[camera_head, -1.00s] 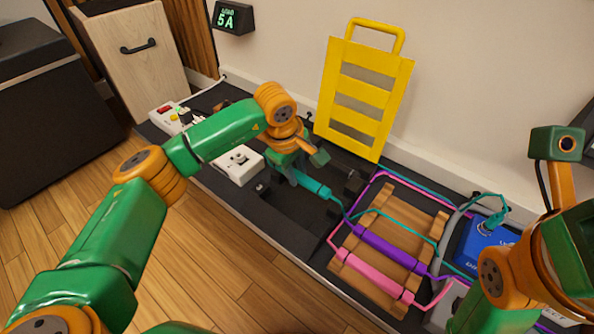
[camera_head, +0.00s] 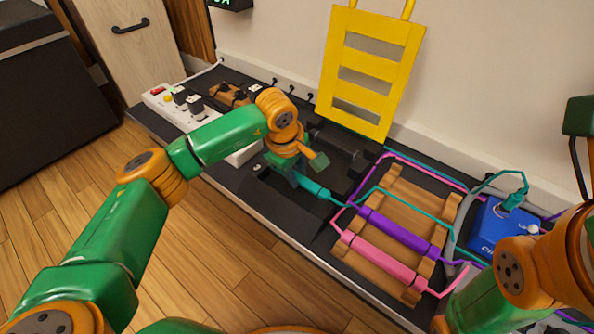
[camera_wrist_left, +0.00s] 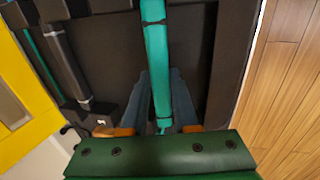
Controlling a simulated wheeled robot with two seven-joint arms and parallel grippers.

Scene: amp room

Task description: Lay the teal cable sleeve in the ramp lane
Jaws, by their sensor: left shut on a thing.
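The teal cable sleeve (camera_head: 313,188) is held by my left gripper (camera_head: 302,181) over the dark ramp (camera_head: 253,182), in front of the upright yellow panel. The sleeve points right towards the wooden rack, with a thin teal cable running on from its end. In the left wrist view, the sleeve (camera_wrist_left: 155,58) runs lengthwise between the fingers of my left gripper (camera_wrist_left: 157,92), above a wide dark channel (camera_wrist_left: 187,60). I cannot tell whether it touches the channel floor. My right arm shows at the right edge, but its gripper is out of view.
A wooden rack (camera_head: 420,212) carries a purple sleeve (camera_head: 398,232) and a pink sleeve (camera_head: 383,262). The yellow panel (camera_head: 370,72) stands at the wall. A blue pedal box (camera_head: 497,228) is at the right. A white power strip (camera_head: 158,97) lies at the left.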

